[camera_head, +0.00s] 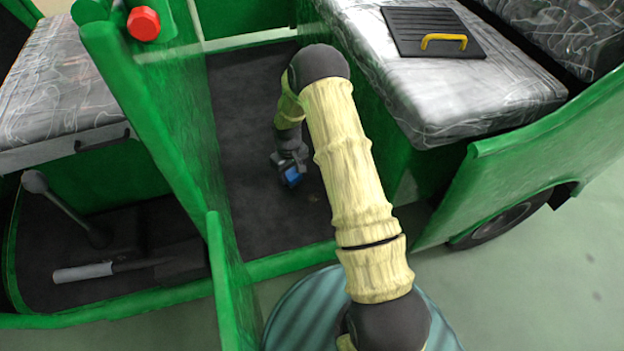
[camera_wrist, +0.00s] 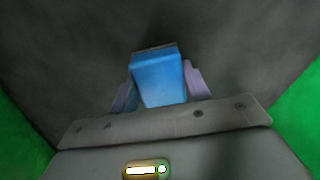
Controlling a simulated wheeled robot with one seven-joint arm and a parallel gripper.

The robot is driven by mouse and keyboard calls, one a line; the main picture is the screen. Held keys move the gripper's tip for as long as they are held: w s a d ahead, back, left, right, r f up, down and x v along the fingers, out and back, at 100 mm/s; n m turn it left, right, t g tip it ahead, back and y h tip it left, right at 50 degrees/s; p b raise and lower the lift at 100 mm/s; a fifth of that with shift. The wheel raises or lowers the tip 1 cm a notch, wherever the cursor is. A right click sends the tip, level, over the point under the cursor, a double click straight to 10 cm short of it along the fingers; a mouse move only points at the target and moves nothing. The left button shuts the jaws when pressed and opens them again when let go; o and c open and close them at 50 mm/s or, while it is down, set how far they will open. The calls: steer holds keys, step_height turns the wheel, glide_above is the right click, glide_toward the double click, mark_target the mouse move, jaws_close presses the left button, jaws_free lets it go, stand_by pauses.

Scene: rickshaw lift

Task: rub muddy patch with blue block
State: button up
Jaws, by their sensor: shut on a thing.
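The blue block (camera_head: 292,177) is in my gripper (camera_head: 287,168), low over the dark floor (camera_head: 252,125) of the green rickshaw. In the wrist view the blue block (camera_wrist: 158,78) sits between the two pale fingers of my gripper (camera_wrist: 160,88), which are shut on it. The block's far end has a dark edge. I cannot tell whether it touches the floor. A faint brownish mark (camera_head: 313,197) on the floor, just right of the block, may be the muddy patch. The wrist view shows no clear mud.
A plastic-covered seat (camera_head: 440,100) with a black board and yellow handle (camera_head: 443,41) stands on the right. A green post (camera_head: 150,110) with a red knob (camera_head: 143,24) is on the left. Green side walls bound the floor area.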

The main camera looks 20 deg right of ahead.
step_height(320, 180, up, 3)
steer(key=shift+r+p, duration=0.15)
steer(key=shift+p, duration=0.45)
steer(key=shift+r+p, duration=2.1)
steer(key=shift+r, duration=0.2)
steer(key=shift+r, duration=0.1)
steer(key=s+d+r+m+p, duration=0.1)
steer(key=s+r+m+p, duration=0.1)
steer(key=s+r+m, duration=0.2)
steer(key=s+r, duration=0.3)
steer(key=r, duration=0.3)
steer(key=shift+s+d+r+p, duration=0.15)
steer(key=shift+s+d+p, duration=0.05)
steer(key=shift+p, duration=0.15)
